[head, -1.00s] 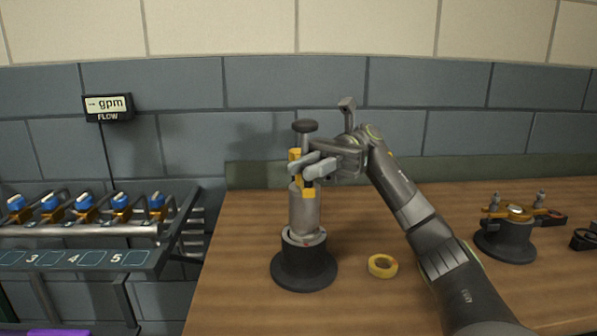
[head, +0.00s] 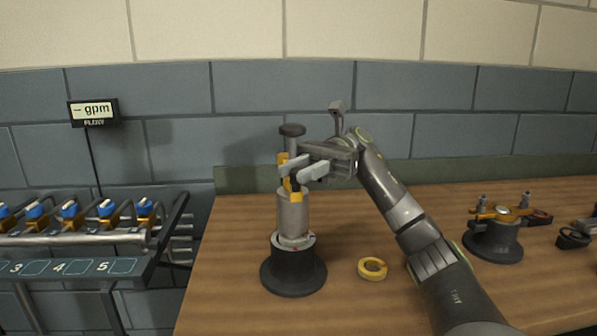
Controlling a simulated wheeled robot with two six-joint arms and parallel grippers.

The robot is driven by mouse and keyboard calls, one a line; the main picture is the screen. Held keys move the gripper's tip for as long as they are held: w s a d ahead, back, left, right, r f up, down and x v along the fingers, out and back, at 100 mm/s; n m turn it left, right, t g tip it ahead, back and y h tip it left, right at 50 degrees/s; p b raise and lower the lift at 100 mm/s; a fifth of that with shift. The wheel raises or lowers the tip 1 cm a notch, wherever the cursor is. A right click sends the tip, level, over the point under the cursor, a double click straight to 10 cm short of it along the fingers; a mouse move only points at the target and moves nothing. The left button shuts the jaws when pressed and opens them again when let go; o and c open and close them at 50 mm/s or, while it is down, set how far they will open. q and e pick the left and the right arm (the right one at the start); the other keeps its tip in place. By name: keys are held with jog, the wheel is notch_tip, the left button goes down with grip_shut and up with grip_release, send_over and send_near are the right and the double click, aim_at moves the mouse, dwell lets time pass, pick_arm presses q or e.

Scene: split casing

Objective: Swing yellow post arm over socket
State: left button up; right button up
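A grey metal cylinder (head: 292,213) stands upright in a round dark base (head: 293,276) on the wooden table. A yellow piece (head: 296,196) sits at the cylinder's top, partly hidden by my fingers, below a dark round knob (head: 292,130). My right gripper (head: 303,171) is at the yellow piece, with its two light grey fingers on either side. I cannot tell whether they press on it. The ring where the cylinder enters the base shows a small red mark. Which part is the socket is not clear. My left gripper is not in view.
A loose yellow ring (head: 372,268) lies right of the base. Another dark fixture (head: 494,241) with a yellow bar stands at the right, beside a small black part (head: 573,238). A rack of blue-capped valves (head: 70,210) is at the left. The table's front middle is clear.

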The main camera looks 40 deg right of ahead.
jog(key=v, duration=0.7)
dwell(0.6)
